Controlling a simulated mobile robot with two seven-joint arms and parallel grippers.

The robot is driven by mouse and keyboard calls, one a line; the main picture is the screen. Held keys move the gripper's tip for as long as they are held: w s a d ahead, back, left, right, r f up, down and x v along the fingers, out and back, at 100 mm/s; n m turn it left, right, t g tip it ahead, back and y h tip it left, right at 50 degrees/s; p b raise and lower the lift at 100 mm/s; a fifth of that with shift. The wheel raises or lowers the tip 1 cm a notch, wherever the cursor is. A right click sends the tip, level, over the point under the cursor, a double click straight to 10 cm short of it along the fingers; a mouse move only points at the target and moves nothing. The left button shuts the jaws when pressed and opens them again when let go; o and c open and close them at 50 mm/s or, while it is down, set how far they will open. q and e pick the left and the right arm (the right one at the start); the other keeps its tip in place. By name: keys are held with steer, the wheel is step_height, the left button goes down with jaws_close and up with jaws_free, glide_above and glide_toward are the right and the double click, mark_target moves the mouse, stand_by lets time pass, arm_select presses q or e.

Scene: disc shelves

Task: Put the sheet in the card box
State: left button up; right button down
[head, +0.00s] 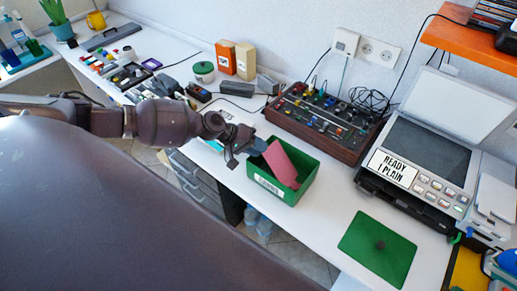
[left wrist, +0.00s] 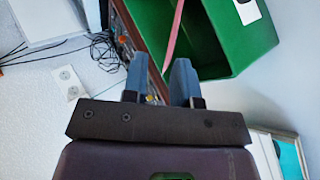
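The card box (head: 278,192) is an open green box with a white label, standing on the white desk near its front edge. The pink sheet (head: 284,165) is inside it, tilted, its upper part rising above the rim. My left gripper (head: 254,147) is at the box's back left rim, beside the sheet. In the left wrist view its fingers (left wrist: 159,80) are apart, with a clear gap. There the sheet (left wrist: 175,32) shows almost edge-on beyond the fingers, against the green box (left wrist: 240,45). The sheet's lower end is hidden. My right gripper is not in view.
A control panel with knobs (head: 325,118) stands behind the box. A printer (head: 420,160) is at the right. Small boxes and a green-lidded pot (head: 203,72) stand farther back.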

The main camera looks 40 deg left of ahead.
arm_select(q)
steer(key=b+v, duration=0.1)
steer(key=v, duration=0.9)
steer(key=s+d+f+m+t+y, duration=0.3)
steer(key=s+d+f+m+t, duration=0.15)
steer(key=s+d+f, duration=0.65)
steer(key=shift+s+d+m+t+y, duration=0.1)
steer(key=shift+s+m+t+y, duration=0.1)
steer(key=shift+s+y, duration=0.65)
steer(key=shift+s+m+t+y, duration=0.2)
steer(key=shift+s+y, duration=0.25)
steer(key=shift+y, duration=0.7)
steer(key=shift+s+d+m+t+y, duration=0.15)
steer(key=shift+s+m+y, duration=0.1)
steer(key=shift+s+y, duration=0.6)
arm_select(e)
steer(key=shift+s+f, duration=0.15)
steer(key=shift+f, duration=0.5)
arm_select(q)
steer(key=shift+w, duration=0.2)
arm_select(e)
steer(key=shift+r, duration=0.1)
arm_select(q)
steer(key=shift+f, duration=0.1)
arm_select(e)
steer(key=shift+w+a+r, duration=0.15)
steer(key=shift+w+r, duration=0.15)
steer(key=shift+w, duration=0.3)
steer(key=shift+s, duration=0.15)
